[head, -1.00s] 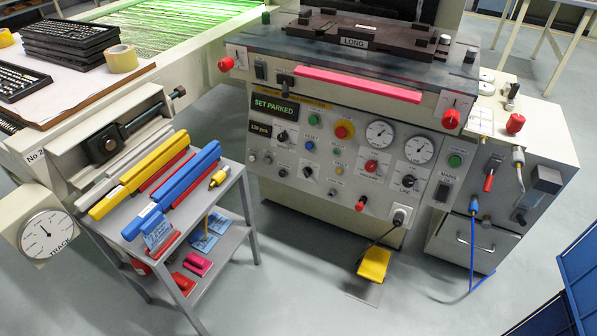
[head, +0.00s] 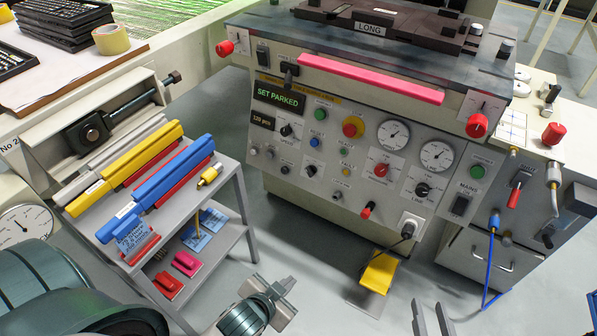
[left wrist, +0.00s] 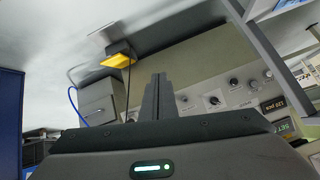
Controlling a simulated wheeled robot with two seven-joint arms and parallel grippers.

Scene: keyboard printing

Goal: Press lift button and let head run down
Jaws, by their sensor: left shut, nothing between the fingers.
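The machine's control panel (head: 345,150) faces me, with a lit display reading SET PARKED (head: 279,97). It carries a green button (head: 321,115), a blue button (head: 314,143), an amber button (head: 345,172) and a red mushroom button (head: 353,127). I cannot read which one is marked lift. A dark block labelled LONG (head: 371,27) lies on the machine's top. My left gripper (head: 277,290) is low in front of the panel, apart from it; its fingers (left wrist: 158,98) are shut and empty in the left wrist view. My right gripper (head: 431,320) shows two separated fingers at the bottom edge.
A grey trolley (head: 243,205) with yellow and blue bars stands left of the machine. A yellow pedal (head: 378,273) lies on the floor below the panel. A side cabinet (head: 500,260) with a blue cable stands at right. The floor between trolley and machine is clear.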

